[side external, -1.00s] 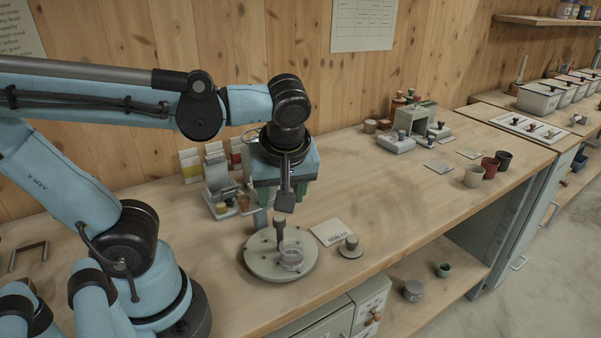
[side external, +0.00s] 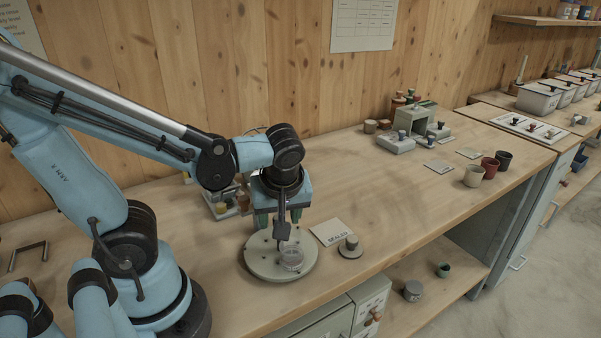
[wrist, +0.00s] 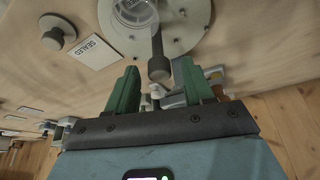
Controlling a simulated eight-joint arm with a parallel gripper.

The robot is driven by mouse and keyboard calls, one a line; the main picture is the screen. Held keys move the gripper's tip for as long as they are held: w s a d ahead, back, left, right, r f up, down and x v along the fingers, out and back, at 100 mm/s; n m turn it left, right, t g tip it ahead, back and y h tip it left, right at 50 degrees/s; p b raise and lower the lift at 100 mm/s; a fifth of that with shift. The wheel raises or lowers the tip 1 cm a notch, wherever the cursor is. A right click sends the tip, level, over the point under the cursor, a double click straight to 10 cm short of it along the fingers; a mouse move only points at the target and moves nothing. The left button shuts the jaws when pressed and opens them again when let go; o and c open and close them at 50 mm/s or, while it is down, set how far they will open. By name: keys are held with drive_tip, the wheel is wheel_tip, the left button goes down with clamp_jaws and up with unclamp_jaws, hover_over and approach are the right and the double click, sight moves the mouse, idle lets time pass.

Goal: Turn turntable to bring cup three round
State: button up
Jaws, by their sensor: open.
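The pale round turntable (side external: 258,266) lies on the bench, and part of it shows at the top of the wrist view (wrist: 197,22). A clear cup (side external: 291,258) sits on its front right part; the wrist view shows it too (wrist: 133,12). I cannot read any cup number. An upright post with a dark knob (wrist: 159,68) rises from the turntable. My gripper (side external: 279,222) is open above the turntable's back part. In the wrist view, its green fingers (wrist: 156,78) appear either side of the knob; contact is not clear.
A SEALED card (side external: 335,232) and a knobbed disc (side external: 350,248) lie right of the turntable. A rack of small items (side external: 228,200) stands behind, partly hidden by my arm. The middle of the bench is clear.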

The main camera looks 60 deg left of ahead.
clamp_jaws()
drive_tip(key=shift+n, duration=0.5)
drive_tip(key=shift+w+n+g, duration=0.1)
drive_tip(key=shift+n+g, duration=0.5)
drive_tip(key=shift+n, duration=0.7)
drive_tip(key=shift+w+n+g, duration=0.1)
drive_tip(key=shift+n+g, duration=0.5)
drive_tip(key=shift+n, duration=0.7)
drive_tip(key=shift+w+n+g+h, duration=0.15)
drive_tip(key=shift+n+g, duration=0.35)
drive_tip(key=shift+n, duration=0.9)
drive_tip(key=shift+s+n+g+h, duration=0.1)
drive_tip(key=shift+n+g+h, duration=0.3)
drive_tip(key=shift+n, duration=1.4)
